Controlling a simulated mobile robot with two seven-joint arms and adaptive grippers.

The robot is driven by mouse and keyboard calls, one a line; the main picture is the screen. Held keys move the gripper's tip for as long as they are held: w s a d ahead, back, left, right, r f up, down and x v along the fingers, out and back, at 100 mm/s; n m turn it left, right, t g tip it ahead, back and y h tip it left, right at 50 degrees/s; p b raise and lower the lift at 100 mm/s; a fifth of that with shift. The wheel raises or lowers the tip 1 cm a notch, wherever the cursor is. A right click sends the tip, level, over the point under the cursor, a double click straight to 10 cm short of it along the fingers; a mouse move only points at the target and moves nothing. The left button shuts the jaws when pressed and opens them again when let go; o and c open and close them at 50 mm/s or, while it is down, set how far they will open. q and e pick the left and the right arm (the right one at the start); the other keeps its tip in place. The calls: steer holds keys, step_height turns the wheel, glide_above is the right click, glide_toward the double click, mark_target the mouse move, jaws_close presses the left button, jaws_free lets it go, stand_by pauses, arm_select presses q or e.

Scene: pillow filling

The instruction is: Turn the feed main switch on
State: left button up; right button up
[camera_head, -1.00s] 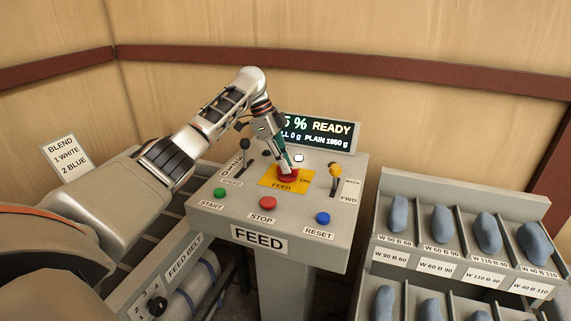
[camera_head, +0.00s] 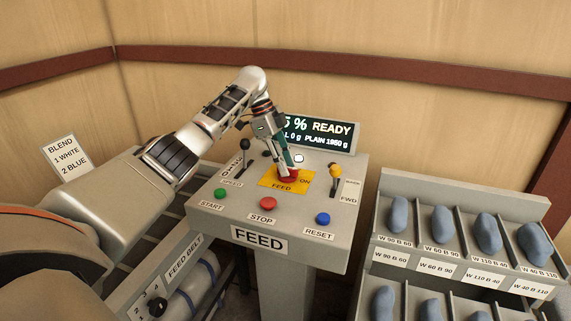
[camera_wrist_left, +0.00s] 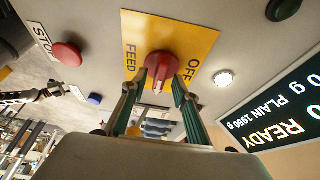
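The feed main switch is a red rotary knob (camera_head: 288,174) on a yellow plate (camera_head: 270,181) on top of the FEED console. ON shows at the plate's right in the head view. In the left wrist view the knob (camera_wrist_left: 158,66) has a white-marked end pointing down between the fingers; OFF is up to its right and the ON label is hidden. My left gripper (camera_head: 287,170) is down at the knob, its fingers (camera_wrist_left: 164,80) closed about the knob's handle. A pale mechanical part, probably my right arm, is small at the wrist view's left edge; its fingers are unclear.
Green START (camera_head: 220,192), red STOP (camera_head: 267,203) and blue RESET (camera_head: 323,218) buttons line the console's front. A black lever (camera_head: 244,145) and a yellow lever (camera_head: 335,171) flank the plate. The display (camera_head: 318,134) reads READY. A sample rack (camera_head: 462,195) stands right.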

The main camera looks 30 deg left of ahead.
arm_select(q)
steer(key=shift+r, duration=0.1)
steer(key=v, duration=1.1)
steer(key=shift+a+r, duration=0.25)
steer(key=shift+r, duration=0.1)
